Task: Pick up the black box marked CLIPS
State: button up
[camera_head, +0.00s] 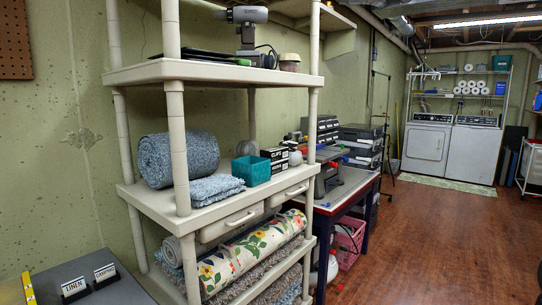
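A small black box (274,153) with white lettering sits on the middle shelf of the cream shelving unit. The lettering looks like CLIPS but is small. It rests on top of another black-and-white box (280,166), to the right of a teal square bin (251,171). A white round object (295,158) is close to its right. My gripper is not in view.
The shelving unit (152,200) has posts in front of its shelves. A rolled blue-grey rug (179,159) and a folded one (216,188) lie left of the bin. A workbench (347,190) stands beyond. Wooden floor (440,240) at right is clear.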

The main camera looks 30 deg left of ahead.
aim_at(277, 154)
jog(key=u, duration=0.75)
jog(key=i, duration=1.8)
jog(key=u, duration=0.85)
